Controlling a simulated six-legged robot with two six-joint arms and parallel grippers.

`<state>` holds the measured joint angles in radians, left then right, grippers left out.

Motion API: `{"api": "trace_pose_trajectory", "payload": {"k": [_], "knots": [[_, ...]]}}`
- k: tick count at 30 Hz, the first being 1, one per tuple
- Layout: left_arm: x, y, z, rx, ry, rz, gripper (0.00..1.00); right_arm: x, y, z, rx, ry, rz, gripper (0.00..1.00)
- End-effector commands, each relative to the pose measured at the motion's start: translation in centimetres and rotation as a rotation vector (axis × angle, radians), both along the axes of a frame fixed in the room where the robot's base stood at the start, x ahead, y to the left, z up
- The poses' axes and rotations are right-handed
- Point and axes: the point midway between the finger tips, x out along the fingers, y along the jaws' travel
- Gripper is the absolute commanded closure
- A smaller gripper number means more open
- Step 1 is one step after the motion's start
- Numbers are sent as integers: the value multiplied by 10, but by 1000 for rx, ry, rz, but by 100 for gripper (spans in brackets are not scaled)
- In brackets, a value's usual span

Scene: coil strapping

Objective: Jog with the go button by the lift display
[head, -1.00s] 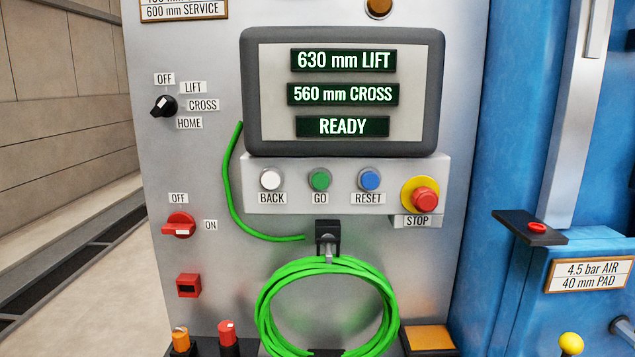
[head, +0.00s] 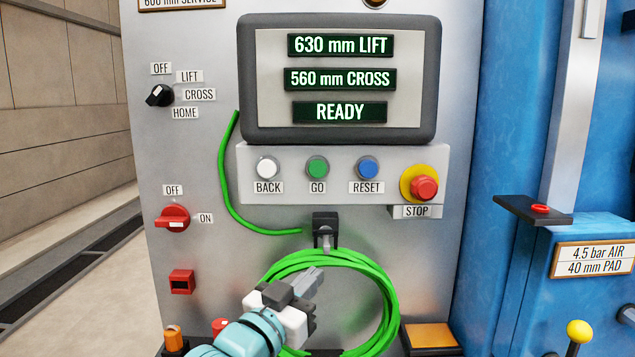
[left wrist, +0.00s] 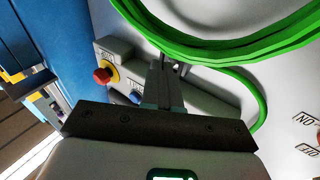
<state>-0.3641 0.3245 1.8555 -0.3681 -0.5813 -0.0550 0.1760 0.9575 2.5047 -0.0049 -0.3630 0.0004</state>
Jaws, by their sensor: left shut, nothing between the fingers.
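The green GO button (head: 317,167) sits between the white BACK button (head: 268,168) and the blue RESET button (head: 367,169) on a ledge under the display (head: 339,77). The display reads 630 mm LIFT, 560 mm CROSS, READY. My left gripper (head: 312,274) is shut and empty. It is below the GO button, in front of the green coil. In the left wrist view the shut fingers (left wrist: 163,85) point toward the button ledge, and they hide the GO button there. My right gripper is not in view.
A red STOP button (head: 425,188) is right of RESET, also in the left wrist view (left wrist: 104,75). A green hose coil (head: 390,300) hangs from a hook (head: 325,228). A black selector (head: 159,96) and red switch (head: 172,218) are at left. The space before the buttons is clear.

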Motion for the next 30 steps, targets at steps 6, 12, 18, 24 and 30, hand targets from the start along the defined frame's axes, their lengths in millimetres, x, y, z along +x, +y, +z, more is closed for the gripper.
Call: {"api": "trace_pose_trajectory", "payload": {"k": [6, 12, 18, 24, 30], "knots": [[-41, -6, 116, -47, -278, -37, 100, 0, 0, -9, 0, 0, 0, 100], [-63, -5, 161, -71, -387, -48, 100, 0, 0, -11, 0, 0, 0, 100], [-66, -4, 166, -72, -399, -49, 100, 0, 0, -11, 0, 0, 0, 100], [-65, -4, 166, -72, -397, -49, 100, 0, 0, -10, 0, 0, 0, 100], [-50, -5, 169, -71, -394, -47, 100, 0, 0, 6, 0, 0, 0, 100]]}}
